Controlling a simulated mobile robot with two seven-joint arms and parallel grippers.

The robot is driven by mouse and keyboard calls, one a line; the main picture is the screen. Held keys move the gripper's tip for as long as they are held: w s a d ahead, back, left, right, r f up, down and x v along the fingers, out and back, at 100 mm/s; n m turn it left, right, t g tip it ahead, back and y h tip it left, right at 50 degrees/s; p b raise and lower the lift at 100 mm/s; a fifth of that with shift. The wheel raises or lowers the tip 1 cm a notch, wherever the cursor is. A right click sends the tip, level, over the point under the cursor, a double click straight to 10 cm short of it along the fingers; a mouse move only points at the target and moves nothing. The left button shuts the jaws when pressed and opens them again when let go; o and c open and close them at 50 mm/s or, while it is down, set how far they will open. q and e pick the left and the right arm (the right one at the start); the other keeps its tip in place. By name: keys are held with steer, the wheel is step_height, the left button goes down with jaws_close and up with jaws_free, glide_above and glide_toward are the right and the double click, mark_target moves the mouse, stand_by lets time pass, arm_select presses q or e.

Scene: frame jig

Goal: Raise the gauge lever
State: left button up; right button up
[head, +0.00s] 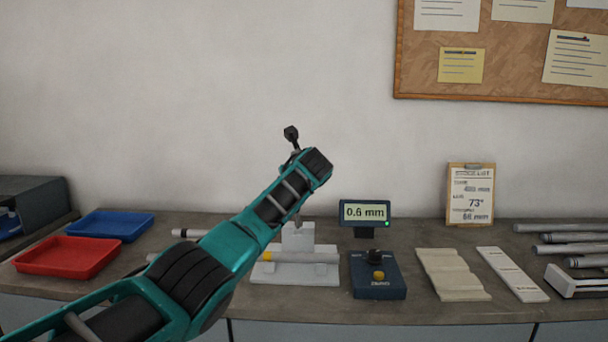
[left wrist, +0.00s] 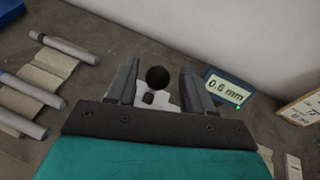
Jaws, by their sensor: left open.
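The gauge jig is a white block (head: 296,277) with an upright post, and a grey rod with a yellow band (head: 290,257) lies across it. In the left wrist view, a round black knob (left wrist: 157,76), seemingly the lever's end, shows above the white jig. My left gripper (left wrist: 158,67) is open, with one finger on each side of the knob; I cannot tell whether they touch it. In the head view my teal arm hides most of the gripper and the lever. My right gripper is not in view.
A display (head: 364,212) reads 0.6 mm behind a blue control box (head: 377,289) with a yellow button. Red (head: 68,257) and blue (head: 110,226) trays stand left. A clipboard (head: 470,194), pale holders (head: 452,274) and grey rods (head: 575,238) are on the right.

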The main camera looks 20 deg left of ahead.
arm_select(q)
steer(key=v, duration=1.1)
steer(key=shift+b, duration=0.3)
steer(key=s+d+f+n+g+h, duration=0.1)
steer(key=s+f+n, duration=0.4)
steer(key=f, duration=0.4)
steer(key=s+f+n+g+h, duration=0.2)
steer(key=s+f+n, duration=0.1)
steer(key=s+f, duration=0.5)
steer(key=s+d+f+n+g+h, duration=0.1)
steer(key=s+f+n, duration=0.3)
steer(key=f, duration=0.6)
steer(key=s+a+f+n+g+h, duration=0.15)
steer(key=s+f+n, duration=0.25)
steer(key=s+n, duration=0.7)
steer(key=s+a+f+n+g+h, duration=0.1)
steer(key=s+f+n+g, duration=0.25)
steer(key=s, duration=1.35)
steer(key=w+d+f+t+h, duration=0.1)
steer(key=w+d+f+t, duration=0.1)
steer(key=w+f+t, duration=0.5)
step_height(320, 180, down, 2)
steer(key=shift+d+f+t, duration=0.25)
steer(key=shift+t, duration=0.15)
